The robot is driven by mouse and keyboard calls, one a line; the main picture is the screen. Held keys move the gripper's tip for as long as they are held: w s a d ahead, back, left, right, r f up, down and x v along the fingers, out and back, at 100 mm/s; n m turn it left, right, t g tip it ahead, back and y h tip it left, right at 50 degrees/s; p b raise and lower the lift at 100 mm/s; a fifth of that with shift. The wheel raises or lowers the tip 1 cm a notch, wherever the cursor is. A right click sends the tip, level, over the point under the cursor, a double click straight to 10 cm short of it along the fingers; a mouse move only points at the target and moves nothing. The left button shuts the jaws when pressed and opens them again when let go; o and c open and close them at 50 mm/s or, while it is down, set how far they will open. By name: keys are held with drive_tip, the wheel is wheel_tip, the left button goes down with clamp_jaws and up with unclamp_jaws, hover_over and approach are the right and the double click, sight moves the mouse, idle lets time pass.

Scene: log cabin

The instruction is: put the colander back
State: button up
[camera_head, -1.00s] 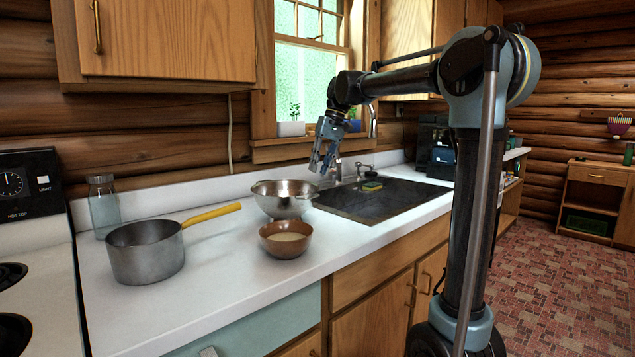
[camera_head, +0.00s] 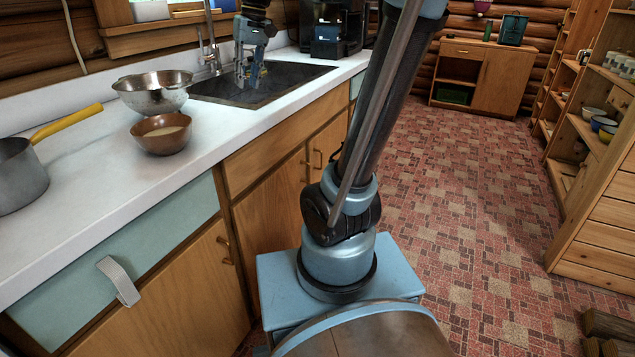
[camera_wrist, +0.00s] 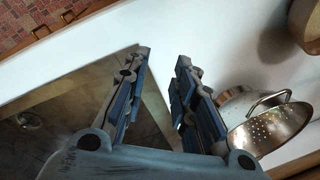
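The colander (camera_head: 153,92) is a shiny metal bowl with loop handles. It stands upright on the white counter, left of the sink. Its perforated wall also shows at the right of the wrist view (camera_wrist: 265,122). My gripper (camera_head: 247,80) is over the sink area, to the right of the colander and apart from it. In the wrist view my gripper (camera_wrist: 162,58) has its two fingers spread with nothing between them. The colander lies outside the right-hand finger, which hides a little of its edge.
A brown bowl (camera_head: 160,133) with pale contents stands just in front of the colander. A saucepan (camera_head: 20,175) with a yellow handle is at the left. The dark sink (camera_head: 280,85) is to the right. An open wooden shelf unit (camera_head: 590,160) stands across the clear tiled floor (camera_head: 450,170).

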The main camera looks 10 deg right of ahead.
drive_tip(key=s+d+f+m, duration=0.1)
drive_tip(key=s+d+f, duration=0.4)
drive_tip(key=f, duration=0.3)
drive_tip(key=s+d+f+m+t+h, duration=0.1)
drive_tip(key=s+d+f, duration=0.4)
drive_tip(key=s+f, duration=0.3)
drive_tip(key=s+d+f+m+t+h, duration=0.1)
drive_tip(key=s+d+f, duration=0.4)
drive_tip(key=f, duration=0.4)
drive_tip(key=shift+s+d+f, duration=0.2)
drive_tip(key=shift+s+d, duration=0.1)
drive_tip(key=shift+s, duration=0.55)
